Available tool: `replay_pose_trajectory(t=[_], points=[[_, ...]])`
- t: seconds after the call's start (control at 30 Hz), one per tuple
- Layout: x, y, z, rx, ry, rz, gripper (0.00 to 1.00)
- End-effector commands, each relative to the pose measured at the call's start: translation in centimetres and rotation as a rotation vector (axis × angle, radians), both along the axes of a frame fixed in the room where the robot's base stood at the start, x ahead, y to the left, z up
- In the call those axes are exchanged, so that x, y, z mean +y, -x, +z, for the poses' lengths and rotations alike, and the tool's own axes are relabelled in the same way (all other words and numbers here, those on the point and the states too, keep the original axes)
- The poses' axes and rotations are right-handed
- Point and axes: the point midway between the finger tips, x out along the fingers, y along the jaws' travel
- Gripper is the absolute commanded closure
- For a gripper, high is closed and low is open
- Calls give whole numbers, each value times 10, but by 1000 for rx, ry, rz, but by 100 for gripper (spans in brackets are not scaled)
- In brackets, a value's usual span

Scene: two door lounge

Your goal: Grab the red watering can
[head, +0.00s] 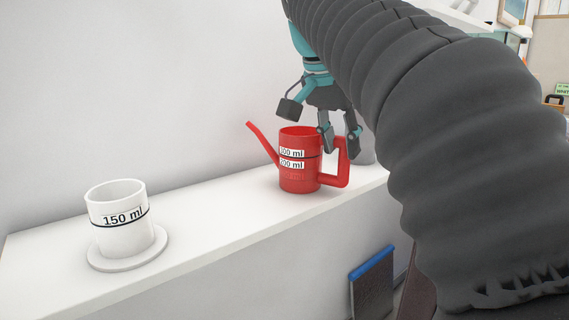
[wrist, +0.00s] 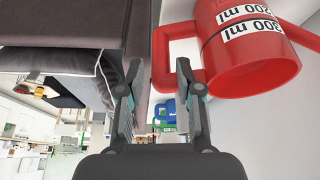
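The red watering can (head: 298,177) stands upright on the white ledge, spout to the left and handle to the right. In the wrist view, the can (wrist: 252,68) fills the upper right. Its handle lies between the tips of my open gripper (wrist: 160,78). Both fingers look apart from the handle; I cannot tell whether either touches it.
A white cup (head: 119,207) marked 150 ml stands on a white saucer (head: 103,263) at the ledge's left. A grey object (head: 367,152) is partly hidden behind the can's handle. The white ledge (head: 212,215) is clear between cup and can. A wall runs behind it.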

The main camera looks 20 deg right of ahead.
Motion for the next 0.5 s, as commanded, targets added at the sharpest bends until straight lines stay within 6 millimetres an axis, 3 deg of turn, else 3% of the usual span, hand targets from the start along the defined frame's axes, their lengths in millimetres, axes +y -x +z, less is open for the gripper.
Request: replay_pose_trajectory(t=[0.3,0.5], points=[[-14,-9,-39,0,0,-1,65],[-16,-10,-44,0,0,0,65]])
